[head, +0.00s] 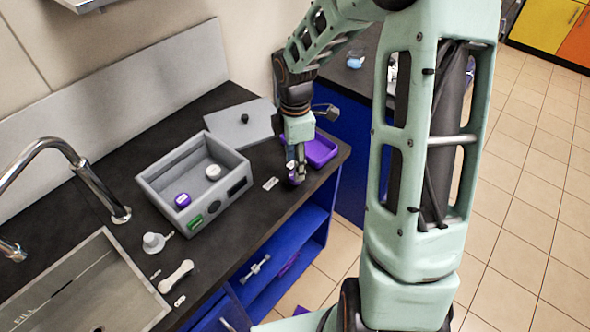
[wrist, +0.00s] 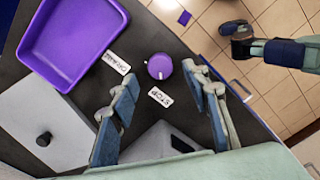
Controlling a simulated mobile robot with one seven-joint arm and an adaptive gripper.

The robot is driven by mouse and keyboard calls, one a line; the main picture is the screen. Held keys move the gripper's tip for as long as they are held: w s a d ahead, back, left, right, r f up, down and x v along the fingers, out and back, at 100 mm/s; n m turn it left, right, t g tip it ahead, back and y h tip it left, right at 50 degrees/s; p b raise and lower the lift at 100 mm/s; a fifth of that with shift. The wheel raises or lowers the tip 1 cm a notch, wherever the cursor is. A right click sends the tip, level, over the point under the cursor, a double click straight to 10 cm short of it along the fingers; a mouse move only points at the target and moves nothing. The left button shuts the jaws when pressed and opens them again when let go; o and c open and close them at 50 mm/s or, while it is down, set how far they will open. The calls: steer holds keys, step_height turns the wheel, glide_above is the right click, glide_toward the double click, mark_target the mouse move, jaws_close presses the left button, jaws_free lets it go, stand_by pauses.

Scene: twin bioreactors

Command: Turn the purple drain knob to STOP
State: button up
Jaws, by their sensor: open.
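The purple drain knob (wrist: 159,66) is a round knob near the counter's edge in the wrist view. A white label reading STOP (wrist: 160,97) lies beside it, and a second white label (wrist: 117,63), apparently DRAIN, lies to its left. My gripper (wrist: 161,75) is open, with one finger on each side of the knob area and no clear contact visible. I cannot tell which label the knob points to. In the head view my gripper (head: 297,176) points down over the counter edge and mostly hides the knob. One white label (head: 270,184) shows to its left.
A purple tray (head: 322,149) sits close behind my gripper. A grey box (head: 160,190) holds a purple-capped and a white-capped item. A grey lid (head: 225,127) lies behind it. A sink (head: 95,270) and faucet (head: 85,175) are at left. Tiled floor lies past the edge.

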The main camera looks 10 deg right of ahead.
step_height(320, 180, up, 8)
stand_by(0.6)
